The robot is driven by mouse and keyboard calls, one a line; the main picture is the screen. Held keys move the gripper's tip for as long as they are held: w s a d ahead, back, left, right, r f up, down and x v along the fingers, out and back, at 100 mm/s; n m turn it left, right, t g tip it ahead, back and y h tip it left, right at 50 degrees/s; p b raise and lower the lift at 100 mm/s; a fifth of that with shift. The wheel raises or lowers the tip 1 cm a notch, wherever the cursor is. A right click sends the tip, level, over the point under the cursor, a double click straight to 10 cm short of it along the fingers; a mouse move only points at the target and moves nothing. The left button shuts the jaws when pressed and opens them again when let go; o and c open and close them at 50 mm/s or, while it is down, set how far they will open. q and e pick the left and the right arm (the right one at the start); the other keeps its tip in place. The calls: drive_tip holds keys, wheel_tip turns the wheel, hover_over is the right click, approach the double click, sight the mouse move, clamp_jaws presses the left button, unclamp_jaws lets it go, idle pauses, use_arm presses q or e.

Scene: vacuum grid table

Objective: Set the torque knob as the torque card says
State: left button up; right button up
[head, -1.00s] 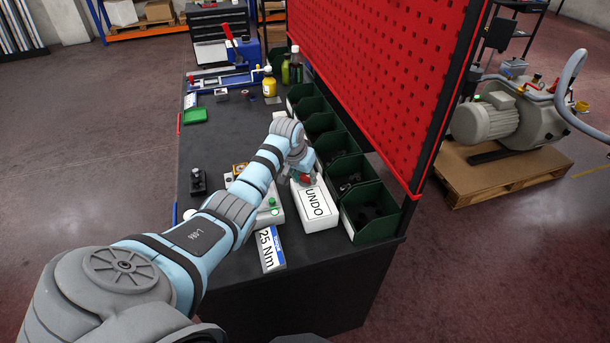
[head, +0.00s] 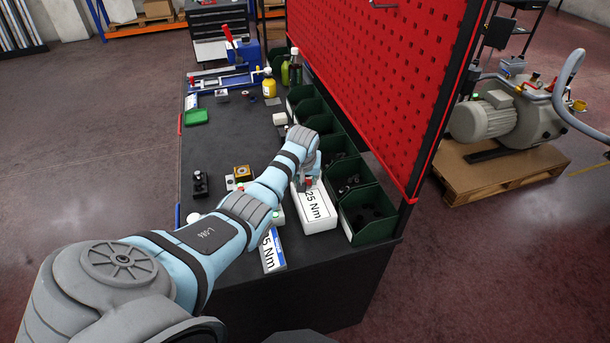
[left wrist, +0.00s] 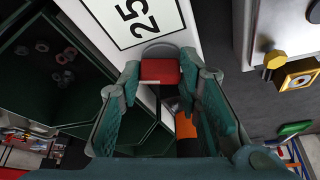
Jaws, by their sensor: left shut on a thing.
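A white box (head: 320,226) stands at the near right of the black table, with a label or display (head: 317,205) on top reading "25 Nm". The red torque knob (left wrist: 162,72) sits on a grey round base at the end of this box, beside the display. My left gripper (head: 306,181) is at the box's far end, its two fingers shut on the knob from both sides. The torque card (head: 273,252), white with a blue edge, lies near the table's front edge; its visible part reads "5 Nm", the start hidden by my left arm. My right gripper is out of view.
Green bins (head: 365,230) line the table's right side, close to the white box, below a red pegboard (head: 370,80). A black block (head: 201,185) and a yellow-framed part (head: 242,173) stand left of my arm. The table's middle left is clear.

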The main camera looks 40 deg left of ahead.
use_arm(q)
drive_tip(key=shift+w+d+n+g+y, duration=0.1)
drive_tip(key=shift+n+g+y, duration=0.2)
drive_tip(key=shift+n, duration=0.75)
drive_tip(key=shift+w+n+g+y, duration=0.1)
drive_tip(key=shift+n+y, duration=0.3)
drive_tip(key=shift+n, duration=0.65)
drive_tip(key=o, duration=1.1)
drive_tip(key=shift+o, duration=0.2)
drive_tip(key=shift+r, duration=0.1)
drive_tip(key=v, duration=1.2)
